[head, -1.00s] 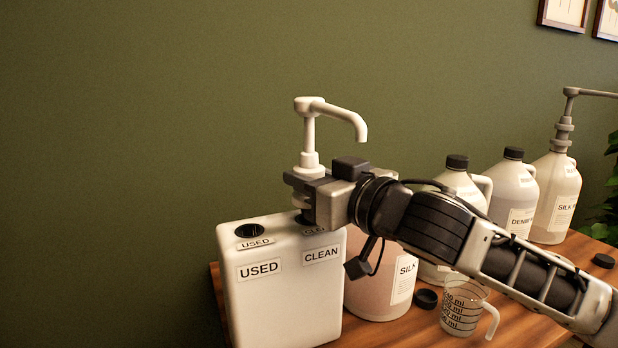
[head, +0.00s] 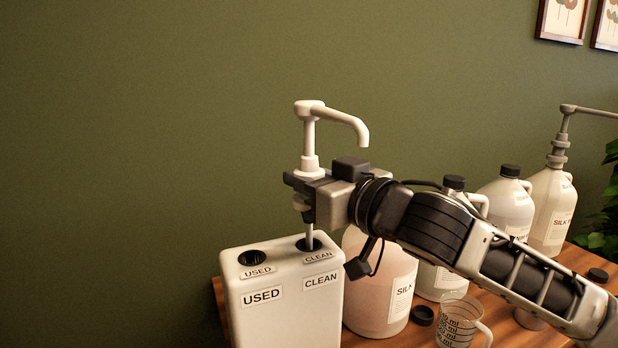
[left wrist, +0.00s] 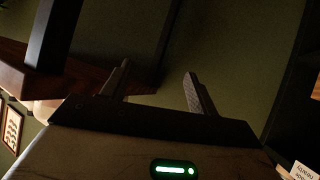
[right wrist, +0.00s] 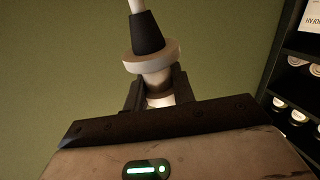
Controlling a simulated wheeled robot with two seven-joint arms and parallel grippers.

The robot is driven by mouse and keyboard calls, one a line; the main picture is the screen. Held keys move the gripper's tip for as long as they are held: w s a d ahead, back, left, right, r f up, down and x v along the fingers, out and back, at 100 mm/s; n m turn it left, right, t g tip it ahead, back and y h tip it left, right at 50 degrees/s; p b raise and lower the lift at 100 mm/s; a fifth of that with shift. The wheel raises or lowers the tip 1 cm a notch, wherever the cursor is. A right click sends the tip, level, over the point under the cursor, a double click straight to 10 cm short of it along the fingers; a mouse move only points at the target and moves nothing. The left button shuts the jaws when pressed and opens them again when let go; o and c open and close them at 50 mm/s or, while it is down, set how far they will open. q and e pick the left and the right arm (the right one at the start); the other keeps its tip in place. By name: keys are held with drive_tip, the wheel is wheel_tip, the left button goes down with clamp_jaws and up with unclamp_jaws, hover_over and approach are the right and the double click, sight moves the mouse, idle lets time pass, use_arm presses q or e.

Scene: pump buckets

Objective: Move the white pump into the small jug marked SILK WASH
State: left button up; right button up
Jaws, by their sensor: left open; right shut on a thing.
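The white pump (head: 309,141) stands upright above the two-hole white holder (head: 285,303). My right gripper (head: 303,184) is shut on its collar, and in the right wrist view (right wrist: 157,88) the fingers close around the pump's neck. The collar is clear of the holder, while the pump's tube (head: 310,237) still goes down into the CLEAN hole. A pinkish jug (head: 372,292) with a label starting SILK stands right behind the holder; my arm hides its top and part of the lettering. My left gripper (left wrist: 158,88) is open and empty in its wrist view.
The USED hole (head: 251,258) is empty. A loose black cap (head: 422,315) and a measuring cup (head: 457,325) stand on the wooden table. More capped jugs (head: 510,202) and a jug with a grey pump (head: 552,195) stand farther right.

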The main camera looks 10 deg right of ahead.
sight(312, 133)
drive_tip(key=shift+r+p, duration=0.4)
drive_tip(key=shift+r, duration=0.3)
wheel_tip(312, 133, up, 2)
drive_tip(key=shift+r+p, duration=0.1)
drive_tip(key=shift+p, duration=0.9)
wheel_tip(312, 133, up, 2)
drive_tip(key=p, duration=0.2)
drive_tip(key=shift+r+p, duration=0.2)
drive_tip(key=shift+p, duration=0.15)
drive_tip(key=shift+r+p, duration=0.3)
drive_tip(key=shift+r, duration=0.05)
use_arm(q)
drive_tip(key=shift+s+a+r+m+g+y, duration=0.2)
drive_tip(key=shift+a+r, duration=0.1)
drive_tip(key=shift+r, duration=0.25)
drive_tip(key=shift+s+a+r+m+g+y, duration=0.1)
drive_tip(key=shift+s+a+r+m+g, duration=0.15)
drive_tip(key=shift+r, duration=0.25)
drive_tip(key=shift+w, duration=0.15)
use_arm(e)
wheel_tip(312, 133, up, 5)
drive_tip(key=p, duration=0.5)
drive_tip(key=shift+f, duration=0.1)
use_arm(q)
drive_tip(key=shift+r, duration=2.6)
use_arm(e)
drive_tip(key=shift+r, duration=1.05)
